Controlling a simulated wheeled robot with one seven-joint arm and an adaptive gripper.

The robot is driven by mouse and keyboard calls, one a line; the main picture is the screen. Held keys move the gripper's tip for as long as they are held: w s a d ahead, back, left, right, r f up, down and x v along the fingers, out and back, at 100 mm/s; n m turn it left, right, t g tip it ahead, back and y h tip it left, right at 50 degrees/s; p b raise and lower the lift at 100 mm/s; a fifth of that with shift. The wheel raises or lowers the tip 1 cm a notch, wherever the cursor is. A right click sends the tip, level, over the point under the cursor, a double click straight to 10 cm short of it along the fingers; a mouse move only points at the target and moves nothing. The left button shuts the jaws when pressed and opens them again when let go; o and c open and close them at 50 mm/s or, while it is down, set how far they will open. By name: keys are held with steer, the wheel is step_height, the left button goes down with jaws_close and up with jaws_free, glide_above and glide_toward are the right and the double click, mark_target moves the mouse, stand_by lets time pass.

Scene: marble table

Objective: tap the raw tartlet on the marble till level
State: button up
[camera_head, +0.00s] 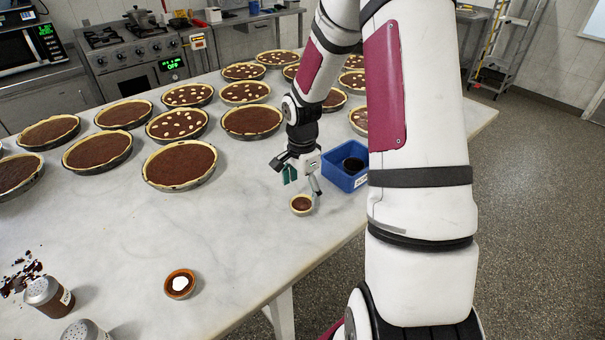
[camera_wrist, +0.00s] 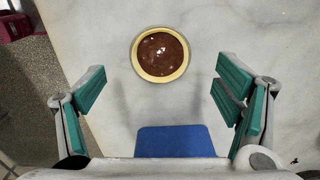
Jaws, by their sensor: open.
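The raw tartlet (camera_head: 301,204) is a small pale crust with dark, glossy brown filling, resting on the marble table (camera_head: 240,220) near its front edge. In the wrist view, the tartlet (camera_wrist: 160,54) lies beyond my fingertips, centred between them, with small bright spots on its filling. My gripper (camera_head: 303,180) is open and empty just above and behind the tartlet in the head view. Its green-padded fingers (camera_wrist: 160,90) are spread wide in the wrist view and do not touch the tartlet. Whether the filling is level is hard to tell.
A blue bin (camera_head: 339,178) stands right behind my gripper. Large tarts (camera_head: 180,166) fill the back and left. Shakers (camera_head: 48,297) and chocolate shards (camera_head: 22,273) lie front left. Marble around the tartlet is clear.

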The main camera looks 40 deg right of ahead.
mark_target(302, 205)
steer(key=shift+f, duration=2.15)
steer(key=c, duration=1.3)
steer(key=shift+r, duration=1.15)
steer(key=shift+s+a+f, duration=0.1)
steer(key=shift+f, duration=1.05)
